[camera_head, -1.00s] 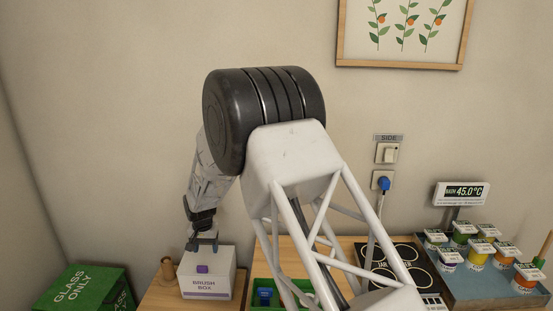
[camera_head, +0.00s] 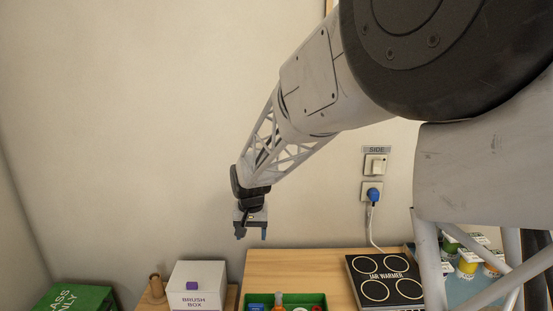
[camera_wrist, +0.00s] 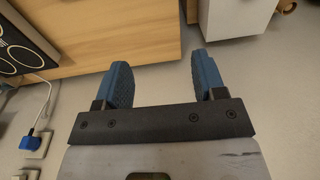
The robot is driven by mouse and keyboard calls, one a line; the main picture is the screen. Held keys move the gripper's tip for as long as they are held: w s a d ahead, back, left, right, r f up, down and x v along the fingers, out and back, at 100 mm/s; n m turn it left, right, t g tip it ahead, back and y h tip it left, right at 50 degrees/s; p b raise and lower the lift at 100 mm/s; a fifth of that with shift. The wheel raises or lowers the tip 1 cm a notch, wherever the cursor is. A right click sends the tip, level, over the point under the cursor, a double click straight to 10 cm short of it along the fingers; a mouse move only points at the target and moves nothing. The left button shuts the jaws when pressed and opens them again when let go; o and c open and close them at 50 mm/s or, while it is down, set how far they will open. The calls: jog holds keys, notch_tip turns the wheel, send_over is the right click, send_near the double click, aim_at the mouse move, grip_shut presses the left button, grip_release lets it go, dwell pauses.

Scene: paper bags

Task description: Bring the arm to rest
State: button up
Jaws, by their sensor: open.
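My gripper (camera_head: 251,234) is up in front of the wall, above and behind the left part of the wooden counter. It points down. In the wrist view its two blue fingers (camera_wrist: 160,82) stand wide apart with nothing between them. My arm reaches from the upper right of the head view down to the gripper, and its large dark joint fills the upper right corner.
Below are the white brush box (camera_head: 197,287), a green tray (camera_head: 318,299) with small items, and the jar warmer (camera_head: 383,281). A green glass-only bin (camera_head: 75,299) stands at left. A blue plug (camera_head: 372,195) sits in the wall socket. My arm partly hides the jars (camera_head: 468,266).

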jog(key=s+d+r, duration=0.5)
jog(key=s+d, duration=0.3)
jog(key=s, duration=0.1)
jog(key=s+d+r, duration=0.5)
jog(key=s+d, duration=0.8)
jog(key=s, duration=0.6)
jog(key=s+d+f+t, duration=0.1)
jog(key=s+d, duration=0.3)
jog(key=s, duration=0.6)
jog(key=shift+d+t+h, duration=0.3)
jog(key=shift+d, duration=0.1)
